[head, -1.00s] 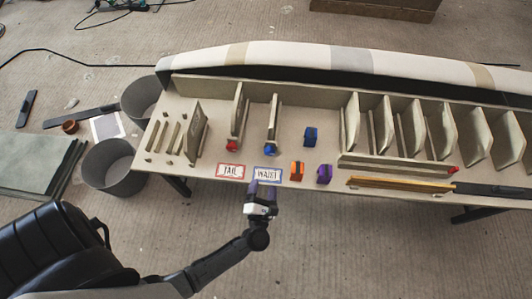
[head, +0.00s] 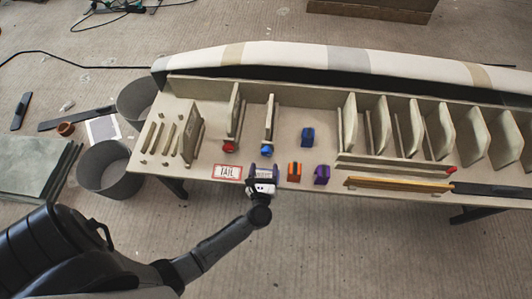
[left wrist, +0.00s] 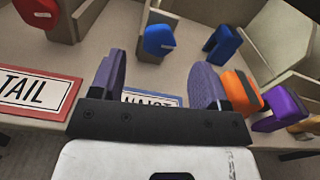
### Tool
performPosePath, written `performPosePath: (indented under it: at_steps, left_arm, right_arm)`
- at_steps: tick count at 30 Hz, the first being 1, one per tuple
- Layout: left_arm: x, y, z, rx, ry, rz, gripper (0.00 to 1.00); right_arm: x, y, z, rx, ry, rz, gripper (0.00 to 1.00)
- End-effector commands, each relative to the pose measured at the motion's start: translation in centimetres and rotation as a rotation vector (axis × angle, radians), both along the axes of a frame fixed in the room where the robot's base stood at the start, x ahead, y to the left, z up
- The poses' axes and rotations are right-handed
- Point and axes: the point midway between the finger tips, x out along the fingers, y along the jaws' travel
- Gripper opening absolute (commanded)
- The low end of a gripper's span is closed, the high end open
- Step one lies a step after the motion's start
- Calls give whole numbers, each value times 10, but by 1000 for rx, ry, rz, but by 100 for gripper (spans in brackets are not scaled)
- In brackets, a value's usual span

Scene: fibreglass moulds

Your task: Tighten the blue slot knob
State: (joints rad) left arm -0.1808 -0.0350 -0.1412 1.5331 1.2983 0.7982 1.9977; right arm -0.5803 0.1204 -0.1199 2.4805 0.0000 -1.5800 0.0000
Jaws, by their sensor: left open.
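The blue slot knob (head: 267,151) sits at the front end of an upright panel in a slot on the table (head: 215,185). In the left wrist view the blue knob (left wrist: 158,40) is ahead of the fingers, slightly above the gap between them. My left gripper (head: 263,170) is open and empty in front of the knob, apart from it, over the WAIST label. In the left wrist view its two purple fingers (left wrist: 156,80) stand wide apart, with part of the label (left wrist: 150,98) between them. My right gripper is not in view.
A red knob (head: 229,147) on another panel stands to the left. A blue block (head: 308,136), an orange block (head: 294,172) and a purple block (head: 322,175) are to the right. The TAIL label (head: 227,172) lies left of the gripper. Grey bins (head: 103,168) stand beside the table.

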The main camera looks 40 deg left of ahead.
Motion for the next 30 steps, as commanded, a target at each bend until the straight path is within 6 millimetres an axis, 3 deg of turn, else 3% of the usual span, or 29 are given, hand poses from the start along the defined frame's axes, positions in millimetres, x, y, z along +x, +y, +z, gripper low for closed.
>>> performPosePath:
  at_steps: [6,12,27,30]
  left_arm:
    - [30,22,-1,1,-2,0,69]
    - [46,34,-1,1,0,0,69]
    - [54,40,0,0,1,0,69]
    - [54,40,0,0,1,0,61]
  right_arm:
    - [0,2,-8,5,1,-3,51]
    - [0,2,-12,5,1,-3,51]
    - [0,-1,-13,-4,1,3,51]
    - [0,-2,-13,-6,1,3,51]
